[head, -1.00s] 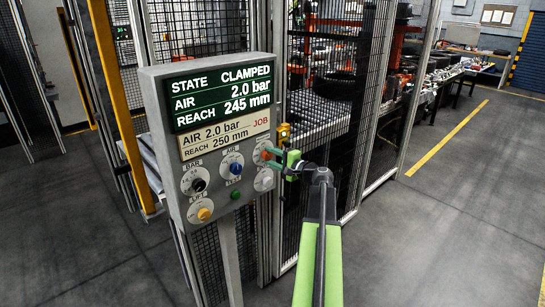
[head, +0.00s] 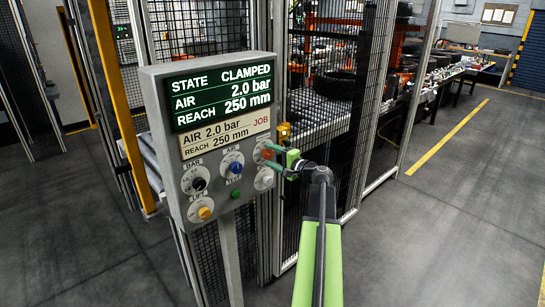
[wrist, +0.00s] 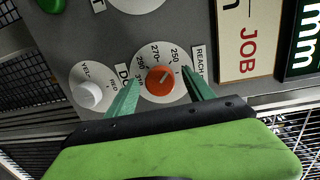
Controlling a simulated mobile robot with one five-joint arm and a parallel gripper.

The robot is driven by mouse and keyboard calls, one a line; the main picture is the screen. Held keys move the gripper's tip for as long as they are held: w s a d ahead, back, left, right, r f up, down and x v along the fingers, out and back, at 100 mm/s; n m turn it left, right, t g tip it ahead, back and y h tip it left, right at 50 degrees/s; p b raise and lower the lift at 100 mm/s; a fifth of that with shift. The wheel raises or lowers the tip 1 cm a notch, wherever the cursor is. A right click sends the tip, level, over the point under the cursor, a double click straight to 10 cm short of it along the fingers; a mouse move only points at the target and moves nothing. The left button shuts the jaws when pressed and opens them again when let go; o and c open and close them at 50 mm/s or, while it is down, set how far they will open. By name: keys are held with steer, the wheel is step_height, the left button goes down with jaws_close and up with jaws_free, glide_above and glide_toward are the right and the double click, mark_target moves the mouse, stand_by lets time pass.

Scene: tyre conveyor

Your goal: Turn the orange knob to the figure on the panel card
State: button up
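The orange knob (wrist: 160,81) sits on a white dial marked with several figures, 250 and 270 among them, beside a REACH label. Its pale mark points toward 250. My gripper (wrist: 160,76) is open, with one green finger on each side of the knob and a visible gap to it. The panel card (head: 226,134) reads AIR 2.0 bar, REACH 250 mm, JOB. The display (head: 221,93) above it reads CLAMPED, 2.0 bar, 250 mm.
Close by on the panel are a blue knob (head: 236,168), a black knob (head: 198,183), a yellow knob (head: 204,213), a white knob (head: 264,179) and a green button (head: 235,194). Mesh fencing stands behind the panel. The floor at right is clear.

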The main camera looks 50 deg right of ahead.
steer(key=shift+s, duration=0.1)
steer(key=s+r+p, duration=0.1)
steer(key=s, duration=1.6)
steer(key=shift+s, duration=0.1)
steer(key=w+a+f+n+g+y, duration=0.25)
steer(key=w+a+f, duration=0.2)
steer(key=a, duration=0.35)
steer(key=w+a+f+n+g+y, duration=0.1)
steer(key=w+a+f+n+g, duration=0.15)
steer(key=w+a, duration=0.45)
steer(key=w+a+f+n+g+y, duration=0.25)
steer(key=a+f, duration=0.25)
steer(key=a, duration=0.5)
steer(key=s+a+f+n+g+h, duration=0.1)
steer(key=a+f+n+g+h, duration=0.1)
steer(key=a, duration=0.7)
steer(key=s+a+f+n+g+h, duration=0.1)
steer(key=a+f+n+g, duration=0.3)
steer(key=a, duration=0.6)
steer(key=s+a+f+n+g+h, duration=0.2)
steer(key=a+f+n+g+h, duration=0.1)
steer(key=a, duration=0.7)
steer(key=shift+a+f+n+g, duration=0.2)
steer(key=shift+f+n+g, duration=0.15)
steer(key=shift+f+n, duration=0.4)
steer(key=shift+r, duration=0.1)
